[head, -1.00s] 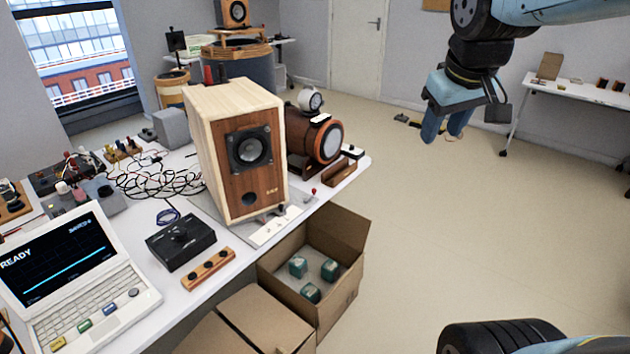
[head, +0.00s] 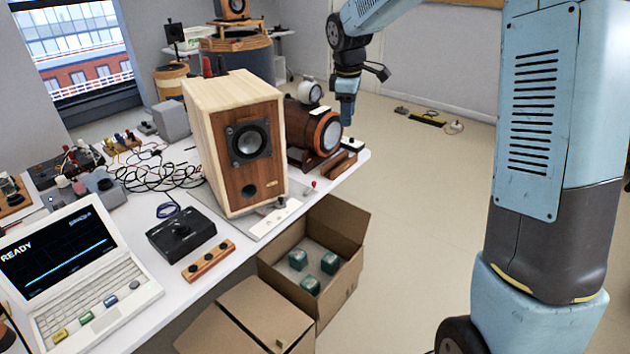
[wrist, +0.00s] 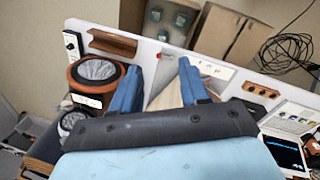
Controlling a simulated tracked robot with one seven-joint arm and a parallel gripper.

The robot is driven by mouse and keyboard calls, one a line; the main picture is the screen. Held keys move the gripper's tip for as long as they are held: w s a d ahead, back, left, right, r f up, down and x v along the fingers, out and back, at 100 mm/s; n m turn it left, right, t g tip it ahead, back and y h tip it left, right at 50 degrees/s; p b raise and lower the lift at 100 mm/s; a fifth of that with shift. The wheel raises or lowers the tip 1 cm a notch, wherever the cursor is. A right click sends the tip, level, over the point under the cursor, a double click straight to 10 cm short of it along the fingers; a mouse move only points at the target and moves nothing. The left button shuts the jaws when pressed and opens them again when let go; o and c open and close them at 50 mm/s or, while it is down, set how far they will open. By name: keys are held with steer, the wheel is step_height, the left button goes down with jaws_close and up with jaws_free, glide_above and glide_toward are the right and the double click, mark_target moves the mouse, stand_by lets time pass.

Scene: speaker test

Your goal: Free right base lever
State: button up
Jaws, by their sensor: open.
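The wooden speaker (head: 262,185) stands upright on a grey base plate (head: 254,234) near the table's front edge. A small lever with a red knob (head: 314,184) sits at the plate's right end. A white strip with dark spots (head: 278,217) lies at the speaker's foot. My gripper (head: 346,122) is open and empty, hanging beyond and right of the speaker, near the brown drum-shaped unit (head: 326,134). In the wrist view my gripper (wrist: 161,62) has its two blue fingers apart, with part of the speaker (wrist: 166,92) between them.
The open carton (head: 345,285) with green blocks stands on the floor below the table edge. A wooden block (head: 338,165) lies right of the plate. A black control box (head: 181,236), a laptop (head: 75,270) and tangled cables (head: 160,180) fill the left.

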mark_target(314, 182)
steer(key=w+a+f+n+g, duration=0.1)
steer(key=w+a+f+n, duration=0.2)
steer(key=w+a+f, duration=0.35)
steer(key=w+a+f+n+g, duration=0.1)
steer(key=w+a+f+n, duration=0.25)
steer(key=f, duration=0.65)
steer(key=shift+m+y, duration=0.25)
steer(key=shift+y, duration=0.05)
steer(key=f, duration=1.3)
steer(key=shift+w+d+f, duration=0.1)
steer(key=shift+d+f, duration=0.1)
steer(key=shift+d, duration=0.15)
steer(key=shift+c, duration=0.3)
